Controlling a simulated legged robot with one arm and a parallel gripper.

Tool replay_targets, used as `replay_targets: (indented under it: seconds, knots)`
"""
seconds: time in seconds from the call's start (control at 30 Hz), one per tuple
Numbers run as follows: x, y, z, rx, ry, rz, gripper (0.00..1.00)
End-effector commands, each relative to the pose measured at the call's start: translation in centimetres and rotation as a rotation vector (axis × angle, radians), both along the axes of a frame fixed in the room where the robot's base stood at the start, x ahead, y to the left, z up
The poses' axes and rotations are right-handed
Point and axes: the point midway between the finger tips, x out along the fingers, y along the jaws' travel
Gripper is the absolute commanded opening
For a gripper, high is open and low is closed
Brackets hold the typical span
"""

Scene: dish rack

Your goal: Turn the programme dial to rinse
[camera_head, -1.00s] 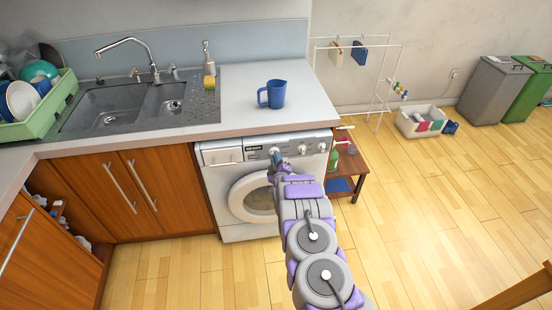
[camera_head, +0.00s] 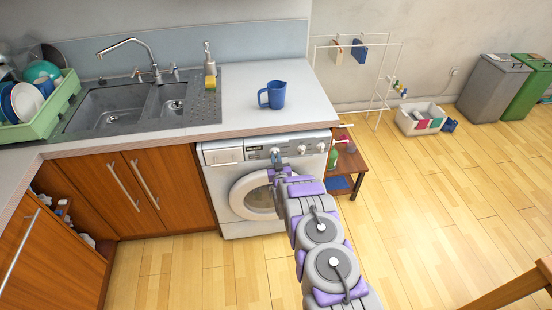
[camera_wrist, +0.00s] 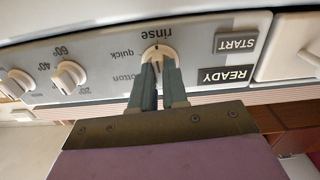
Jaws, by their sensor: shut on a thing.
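The washing machine (camera_head: 229,187) stands under the counter, with its control panel along the top. In the wrist view, which is upside down, the programme dial (camera_wrist: 158,51) is a round white knob with a raised grip. Labels "rinse", "quick" and "cotton" are printed around it. The grip's mark appears to face the "rinse" label (camera_wrist: 154,31). My gripper (camera_wrist: 158,70) is shut on the dial, one finger on each side. In the head view my gripper (camera_head: 276,163) reaches the panel and hides part of the dial.
Two more knobs (camera_wrist: 69,77) sit beside the dial, with START (camera_wrist: 236,43) and READY (camera_wrist: 225,75) on the other side. A blue jug (camera_head: 273,95) stands on the counter above. A small wooden shelf (camera_head: 350,165) stands right of the machine.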

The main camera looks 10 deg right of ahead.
Motion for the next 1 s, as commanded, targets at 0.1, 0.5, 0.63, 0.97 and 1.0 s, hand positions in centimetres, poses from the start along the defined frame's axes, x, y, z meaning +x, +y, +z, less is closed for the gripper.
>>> replay_targets:
  seconds: [0.1,0.5,0.63,0.97,1.0]
  knots:
    - [-0.18,0.09,-0.40,0.039,0.009,0.001,0.00]
    - [-0.19,0.06,-0.51,0.081,0.010,0.000,0.00]
    - [-0.18,0.07,-0.53,0.081,0.010,0.000,0.00]
    - [-0.17,0.03,-0.23,0.080,0.005,0.000,0.37]
    - [-0.16,0.03,-0.19,0.080,0.004,0.000,0.39]
